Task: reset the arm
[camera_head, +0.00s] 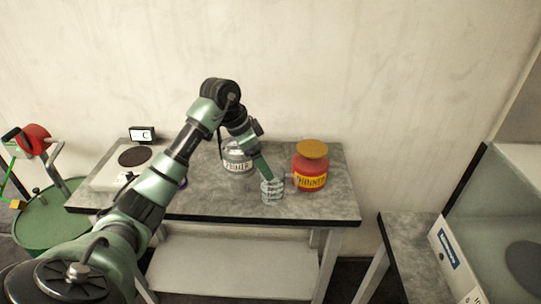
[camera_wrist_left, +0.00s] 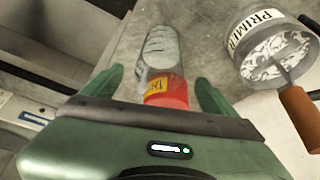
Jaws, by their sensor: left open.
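My left arm reaches in from the lower left, bent at a high elbow, over the grey-topped table. My left gripper (camera_head: 266,172) points down just above and behind a clear ridged glass jar (camera_head: 272,192). In the left wrist view its two green fingers (camera_wrist_left: 160,84) are spread. The glass jar (camera_wrist_left: 163,45) lies beyond and between them. A red patch with a yellow label (camera_wrist_left: 166,92), matching the red thinner container (camera_head: 311,172), shows between the fingers. I cannot tell whether the fingers touch anything. My right gripper is out of view.
A primer can (camera_head: 237,158) stands behind the arm; the left wrist view shows it (camera_wrist_left: 265,45) with a brown handle (camera_wrist_left: 301,118). A white scale-like device (camera_head: 115,168) sits at the table's left. A green drum (camera_head: 45,220) stands left, a glass-fronted booth (camera_head: 495,225) right.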

